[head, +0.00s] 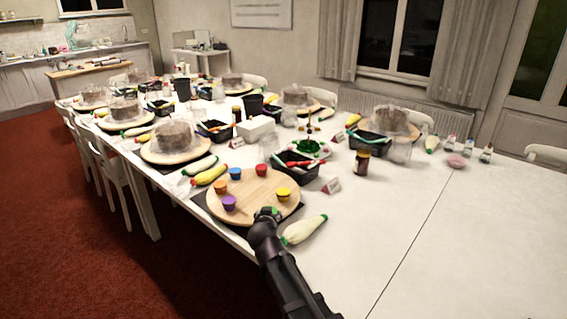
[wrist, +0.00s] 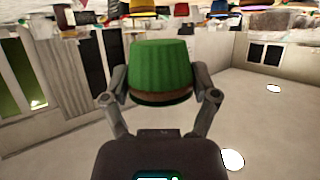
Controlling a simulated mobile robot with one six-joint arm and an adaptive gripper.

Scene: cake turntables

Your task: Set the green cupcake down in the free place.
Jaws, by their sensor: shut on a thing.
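My gripper (head: 268,213) is over the near right edge of a round wooden turntable (head: 255,190). In the wrist view my gripper (wrist: 160,88) is shut on the green cupcake (wrist: 160,72), one finger on each side. In the head view only a bit of green shows at the gripper's tip. On the turntable stand an orange cupcake (head: 220,187), a blue one (head: 235,173), a red one (head: 261,170), a yellow one (head: 283,194) and a purple one (head: 229,203). The gap in their ring lies at the near side, between purple and yellow, partly behind my gripper.
A pale piping bag (head: 304,229) lies just right of the turntable. A black tray (head: 299,165), a small card (head: 332,185) and a dark jar (head: 362,161) stand behind it. The white table (head: 470,215) is clear to the right. The wrist view is upside down.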

